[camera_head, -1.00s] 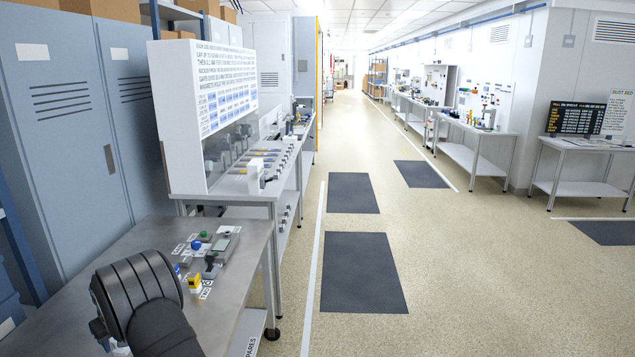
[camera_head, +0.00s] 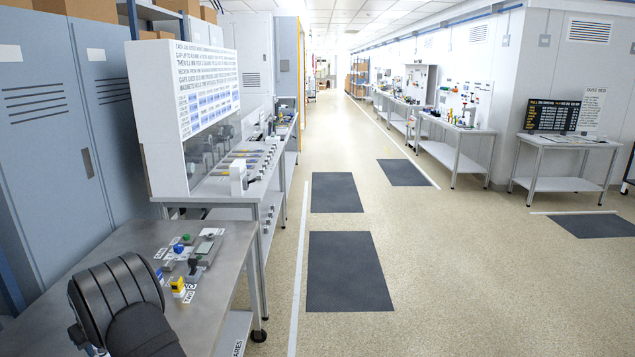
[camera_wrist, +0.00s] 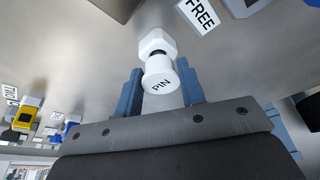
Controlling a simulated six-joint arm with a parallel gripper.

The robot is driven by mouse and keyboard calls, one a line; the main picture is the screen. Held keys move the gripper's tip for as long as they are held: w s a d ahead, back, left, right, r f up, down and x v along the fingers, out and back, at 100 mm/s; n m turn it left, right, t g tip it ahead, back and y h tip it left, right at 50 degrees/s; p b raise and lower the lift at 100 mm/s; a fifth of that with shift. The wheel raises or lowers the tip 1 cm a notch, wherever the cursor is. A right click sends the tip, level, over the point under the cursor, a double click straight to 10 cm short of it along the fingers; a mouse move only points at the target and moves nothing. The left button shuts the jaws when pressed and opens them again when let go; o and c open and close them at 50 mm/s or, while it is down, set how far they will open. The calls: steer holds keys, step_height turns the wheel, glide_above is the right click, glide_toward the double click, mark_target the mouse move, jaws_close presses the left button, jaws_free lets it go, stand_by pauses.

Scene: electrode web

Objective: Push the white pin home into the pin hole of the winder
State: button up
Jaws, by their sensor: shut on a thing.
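The white pin (camera_wrist: 160,86), its round end marked PIN, sits between the two blue fingers of my gripper (camera_wrist: 159,70) in the wrist view. The fingers are shut on it. A dark neck and a white faceted piece (camera_wrist: 157,42) show just beyond the round end; I cannot tell whether that piece belongs to the pin. I cannot make out the winder's pin hole in either view. In the head view my dark wrist hides the fingers and the pin at the lower left.
The metal bench (camera_head: 120,245) holds a yellow block (camera_head: 177,285), a blue knob (camera_head: 178,249), a green knob (camera_head: 186,238) and a grey device (camera_head: 206,247). The wrist view shows a FREE label (camera_wrist: 197,15) beyond the pin and the yellow block (camera_wrist: 27,116) at left. The aisle right of the bench is clear.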

steer(key=shift+r, duration=0.3)
steer(key=shift+r, duration=1.55)
steer(key=s+d+r, duration=0.3)
steer(key=d+r, duration=0.3)
steer(key=d, duration=0.4)
steer(key=shift+s+d+r, duration=0.25)
steer(key=shift+f, duration=2.9)
steer(key=shift+f, duration=1.65)
